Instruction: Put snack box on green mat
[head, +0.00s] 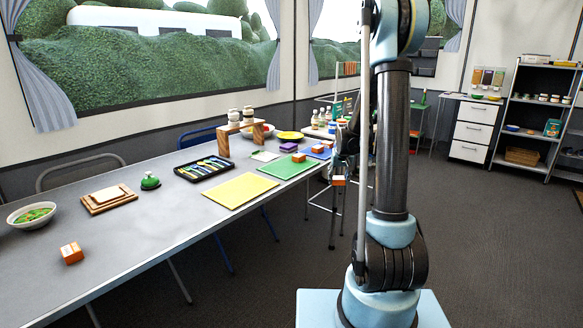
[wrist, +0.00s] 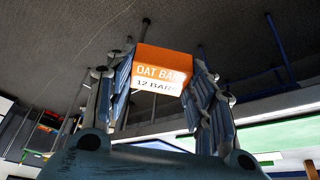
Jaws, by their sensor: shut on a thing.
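My gripper (head: 338,172) is shut on an orange and white snack box (head: 338,181), held in the air beside the table's right edge. In the wrist view the box (wrist: 163,66) sits between both fingers and reads "OAT BAR" and "12 BARS". The green mat (head: 285,170) lies flat on the table, to the left of my gripper in the head view. A small orange box (head: 298,157) appears to be on the mat's far right part. My arm hides some of the table's far right end.
A yellow mat (head: 240,190) lies in front of the green mat, and a blue mat (head: 318,153) behind it. A purple item (head: 288,147) and a wooden stand (head: 222,141) are near. Another orange box (head: 72,253) sits at the table's front left.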

